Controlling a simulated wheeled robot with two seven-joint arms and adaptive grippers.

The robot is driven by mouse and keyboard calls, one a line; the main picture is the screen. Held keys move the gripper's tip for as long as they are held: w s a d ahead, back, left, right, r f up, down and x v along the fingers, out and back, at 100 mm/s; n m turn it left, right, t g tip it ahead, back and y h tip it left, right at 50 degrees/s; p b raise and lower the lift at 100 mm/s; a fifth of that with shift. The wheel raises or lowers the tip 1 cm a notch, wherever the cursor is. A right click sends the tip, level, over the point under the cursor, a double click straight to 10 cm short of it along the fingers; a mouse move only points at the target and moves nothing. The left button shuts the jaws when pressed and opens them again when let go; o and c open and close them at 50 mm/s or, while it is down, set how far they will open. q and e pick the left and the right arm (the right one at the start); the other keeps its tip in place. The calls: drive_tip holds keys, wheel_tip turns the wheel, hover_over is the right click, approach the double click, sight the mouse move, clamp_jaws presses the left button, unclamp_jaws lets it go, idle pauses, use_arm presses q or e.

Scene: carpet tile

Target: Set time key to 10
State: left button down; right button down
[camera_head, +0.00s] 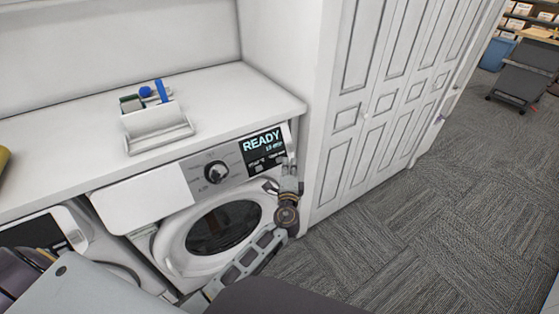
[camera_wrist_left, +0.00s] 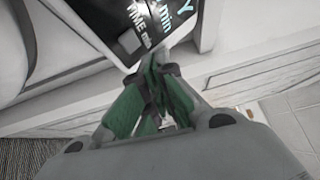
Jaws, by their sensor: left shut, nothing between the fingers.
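The washing machine (camera_head: 178,240) stands under the white counter, its round door closed. Its black display (camera_head: 263,150) reads READY in cyan, with a smaller minutes line below, too small to read surely. Small keys sit along the display's lower part. My left gripper (camera_head: 272,186) is just below the display's lower right. In the left wrist view the shut, empty green fingers (camera_wrist_left: 155,72) point at the lower edge of the display (camera_wrist_left: 150,20), close to a TIME min label (camera_wrist_left: 135,22). I cannot tell whether they touch the panel. My right gripper is not in view.
A round dial (camera_head: 215,172) is left of the display. A white caddy (camera_head: 157,128) with blue and green items stands on the counter (camera_head: 70,128). A second machine (camera_head: 75,245) is at left. White closet doors (camera_head: 385,100) stand at right; the carpet (camera_head: 430,230) is clear.

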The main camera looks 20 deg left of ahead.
use_arm(q)
drive_tip(key=shift+s+d+r+p, duration=0.2)
drive_tip(key=shift+s+d+r, duration=0.3)
drive_tip(key=shift+d, duration=0.2)
drive_tip(key=shift+s+d+r+p, duration=0.15)
drive_tip(key=shift+s+d+r, duration=0.25)
drive_tip(key=shift+s+d, duration=0.2)
idle(0.6)
